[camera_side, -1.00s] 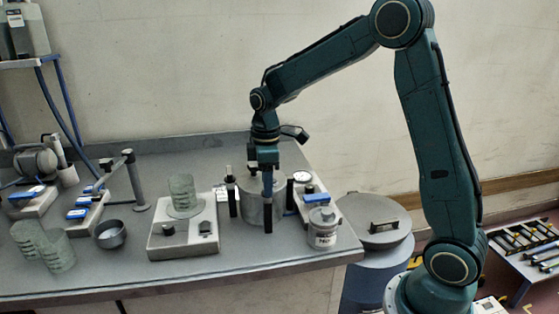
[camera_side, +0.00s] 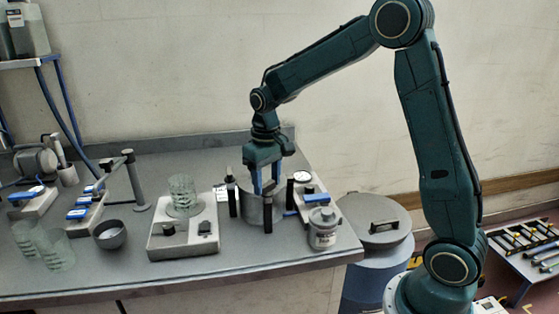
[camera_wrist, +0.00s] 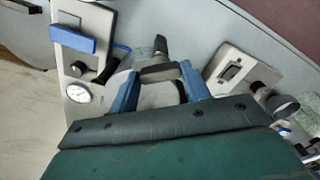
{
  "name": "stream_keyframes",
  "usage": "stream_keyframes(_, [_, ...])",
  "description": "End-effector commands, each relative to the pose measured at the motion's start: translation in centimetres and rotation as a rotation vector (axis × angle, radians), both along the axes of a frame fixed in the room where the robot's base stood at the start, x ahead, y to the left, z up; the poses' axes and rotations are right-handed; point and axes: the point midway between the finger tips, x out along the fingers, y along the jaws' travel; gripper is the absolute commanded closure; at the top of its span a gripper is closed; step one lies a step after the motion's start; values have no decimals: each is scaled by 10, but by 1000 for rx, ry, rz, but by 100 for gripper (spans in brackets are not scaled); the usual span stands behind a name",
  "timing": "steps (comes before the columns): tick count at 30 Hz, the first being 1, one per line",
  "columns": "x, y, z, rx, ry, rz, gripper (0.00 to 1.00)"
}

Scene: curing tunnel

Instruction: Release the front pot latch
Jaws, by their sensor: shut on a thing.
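The metal pot (camera_side: 250,206) stands near the front right of the bench, with dark upright latches around it. The front pot latch (camera_side: 267,222) is a dark post against the pot's near side. My gripper (camera_side: 265,188) is directly over the pot's front, pointing down, its two blue fingers spread across the latch top. In the wrist view the gripper (camera_wrist: 158,88) has a grey-brown bar of the latch (camera_wrist: 160,73) between its fingers. It is shut on the latch; the exact finger contact is partly hidden.
A block with a blue lever (camera_side: 316,198) and a gauge (camera_side: 302,177) is right of the pot. A small lidded can (camera_side: 322,232) stands in front of it. A switch box (camera_side: 183,242) carrying a glass beaker (camera_side: 184,192) is to the left.

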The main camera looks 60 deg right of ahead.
Motion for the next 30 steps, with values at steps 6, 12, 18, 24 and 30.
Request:
stream_keyframes(6, [1, 0, 0, 0, -2, -205, 76])
stream_keyframes(12, [1, 0, 0, 0, -2, -385, 76])
stream_keyframes(18, [1, 0, 0, -1, -3, -524, 76])
stream_keyframes(24, [1, 0, 0, -1, -3, -608, 76])
stream_keyframes(30, [1, 0, 0, -1, -3, -638, 76])
